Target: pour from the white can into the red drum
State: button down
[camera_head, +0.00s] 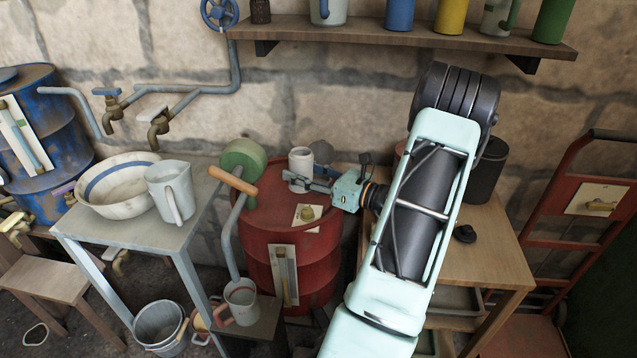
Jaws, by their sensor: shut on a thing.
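The red drum (262,225) stands in the middle, with a gauge strip (284,275) on its front and a small cap (308,213) on its label. My gripper (302,184) reaches in from the right over the drum's top. It is shut on the white can (300,160), which looks upright, with its dark opening facing up. The can is at the drum's far side; I cannot tell whether it touches the top. A grey rounded thing (322,151) shows just behind the can, partly hidden.
A grey table (125,228) holds a basin (118,187) and a pale jug (172,192). A wooden table (490,262) is at right, partly behind my arm. A shelf (400,36) hangs above.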

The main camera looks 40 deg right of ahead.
aim_at(308, 161)
jog(key=shift+s+a+r+n, duration=0.1)
jog(key=shift+a+r+n, duration=0.1)
jog(key=shift+n, duration=0.3)
jog(key=shift+r, duration=0.3)
notch_tip(308, 161, up, 4)
jog(key=p, duration=0.2)
jog(key=shift+a+p, duration=0.1)
jog(key=shift+p, duration=0.3)
jog(key=shift+f, duration=0.1)
jog(key=shift+s+f, duration=0.1)
jog(key=shift+s, duration=0.05)
